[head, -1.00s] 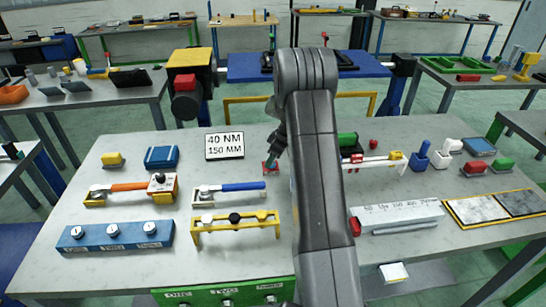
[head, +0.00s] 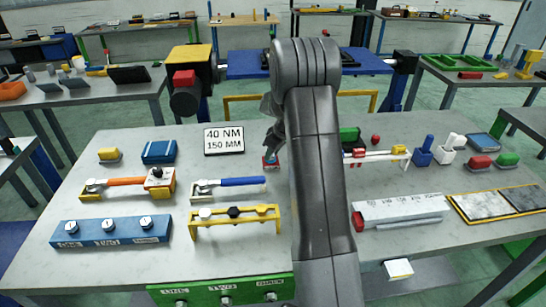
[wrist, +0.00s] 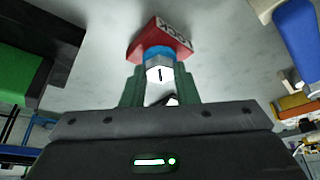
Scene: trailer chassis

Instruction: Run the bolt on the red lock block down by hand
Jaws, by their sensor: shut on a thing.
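The red lock block (wrist: 180,38), with white lettering on its face, sits on the table at the top middle of the wrist view. In the head view the block (head: 270,162) is small and partly hidden by my arm. A bolt with a pale hex head (wrist: 158,74) and a blue ring (wrist: 158,53) stands at the block. My gripper (wrist: 158,90) has its green fingers on either side of the bolt head and is shut on it. A dark mark shows on the head. The bolt's thread is hidden.
A sign reading 40 NM 150 MM (head: 224,139) stands left of my gripper. A blue-handled wrench (head: 236,182) and a yellow rack (head: 234,216) lie nearer. A white rack (head: 377,153) stands to the right.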

